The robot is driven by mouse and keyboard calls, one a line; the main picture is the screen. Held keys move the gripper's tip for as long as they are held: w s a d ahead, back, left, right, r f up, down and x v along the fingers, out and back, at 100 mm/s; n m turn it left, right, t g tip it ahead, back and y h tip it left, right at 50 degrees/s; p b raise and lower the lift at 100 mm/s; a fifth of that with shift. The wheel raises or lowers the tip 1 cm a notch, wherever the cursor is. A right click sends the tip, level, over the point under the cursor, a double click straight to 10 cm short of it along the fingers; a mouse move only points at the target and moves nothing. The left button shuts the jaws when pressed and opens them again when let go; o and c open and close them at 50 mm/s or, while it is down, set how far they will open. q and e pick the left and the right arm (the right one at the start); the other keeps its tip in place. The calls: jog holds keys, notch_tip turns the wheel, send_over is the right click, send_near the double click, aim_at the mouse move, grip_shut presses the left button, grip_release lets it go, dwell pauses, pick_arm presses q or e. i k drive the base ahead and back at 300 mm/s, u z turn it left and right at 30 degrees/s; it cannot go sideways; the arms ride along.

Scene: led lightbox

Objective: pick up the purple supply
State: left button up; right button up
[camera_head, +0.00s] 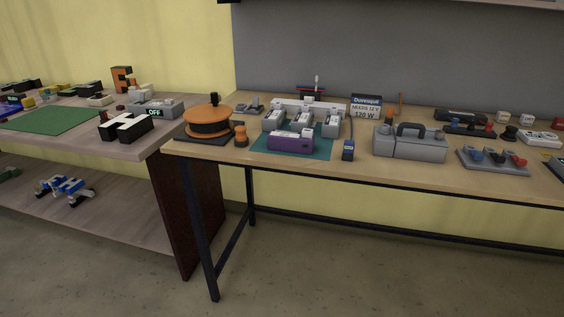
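The purple supply (291,142) is a small box-shaped unit with a light top. It sits at the front edge of a teal mat (262,148) on the right-hand wooden table. Several grey-and-white units of similar shape (273,120) stand just behind it on the mat. Neither of my grippers shows in the head view.
An orange spool (208,120) and a small orange knob (240,134) stand left of the mat. A sign (366,106) stands behind. The left table (140,148) adjoins; floor in front is clear.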

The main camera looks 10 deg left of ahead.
aim_at(303, 142)
jog(key=z, duration=0.2)
jog(key=k, duration=0.4)
jog(key=u, duration=1.5)
jog(key=i, duration=1.7)
jog(key=z, duration=0.85)
